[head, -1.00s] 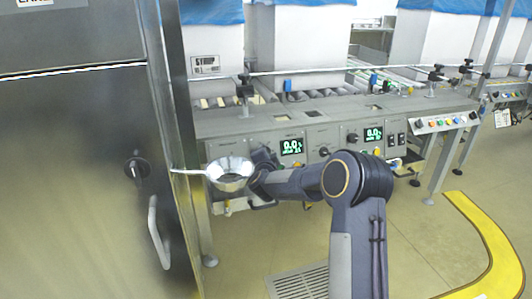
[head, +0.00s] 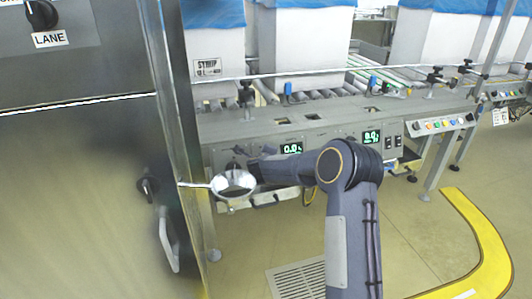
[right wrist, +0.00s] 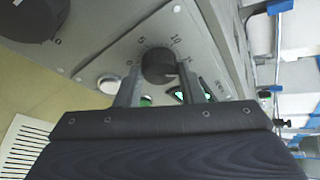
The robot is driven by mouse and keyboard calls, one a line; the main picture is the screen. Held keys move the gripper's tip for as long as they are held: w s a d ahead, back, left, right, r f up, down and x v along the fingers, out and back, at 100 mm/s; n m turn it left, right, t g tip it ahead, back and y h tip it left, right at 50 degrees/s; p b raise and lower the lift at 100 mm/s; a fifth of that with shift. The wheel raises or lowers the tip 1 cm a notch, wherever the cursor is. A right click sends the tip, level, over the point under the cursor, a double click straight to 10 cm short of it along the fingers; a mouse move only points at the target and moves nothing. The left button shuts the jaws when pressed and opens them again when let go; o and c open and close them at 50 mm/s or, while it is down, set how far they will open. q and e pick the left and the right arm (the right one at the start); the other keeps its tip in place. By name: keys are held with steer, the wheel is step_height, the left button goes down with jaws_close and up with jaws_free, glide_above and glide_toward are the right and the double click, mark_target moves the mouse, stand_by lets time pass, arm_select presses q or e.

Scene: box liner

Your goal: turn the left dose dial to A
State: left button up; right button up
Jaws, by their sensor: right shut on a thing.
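In the right wrist view a black dial knob (right wrist: 158,66) sits on a grey panel with a printed scale, including 0, 5 and 10. My right gripper (right wrist: 158,80) has one finger on each side of this knob and is shut on it. In the head view my right gripper (head: 243,162) is at the conveyor's front panel, just left of the left green display (head: 291,148); the knob is hidden there. I cannot read the knob's pointer direction, and I see no letter A by it. My left gripper is not in view.
A shiny metal bowl (head: 233,184) on a thin rod stands close to my right gripper. A steel cabinet (head: 80,180) with a LANE knob (head: 42,14) fills the left. A second green display (head: 371,137) is farther right. Another large dark knob (right wrist: 32,18) shows in the wrist view.

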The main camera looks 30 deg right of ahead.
steer(key=m+p, duration=0.1)
steer(key=m+y+p, duration=0.1)
steer(key=m, duration=0.1)
steer(key=m+g+p, duration=0.1)
steer(key=p, duration=0.1)
steer(key=shift+d+r+m+y, duration=0.15)
steer(key=shift+r+m+y, duration=0.1)
steer(key=shift+m+y, duration=0.15)
steer(key=m+y+p, duration=0.1)
steer(key=m+p, duration=0.2)
steer(key=shift+d+m+y, duration=0.15)
steer(key=shift+m+y, duration=0.15)
steer(key=m+y+p, duration=0.2)
steer(key=m+p, duration=0.1)
steer(key=m, duration=0.1)
steer(key=shift+d+p, duration=0.15)
steer(key=shift+p, duration=0.2)
steer(key=shift+s+f+m+t+y+p, duration=0.1)
steer(key=shift+m+t+y+p, duration=0.25)
steer(key=shift+m+p, duration=0.55)
steer(key=shift+f+m+t+y+p, duration=0.15)
steer(key=shift+m+y+p, duration=0.4)
steer(key=shift+m, duration=0.65)
steer(key=shift+r, duration=0.1)
steer(key=o, duration=1)
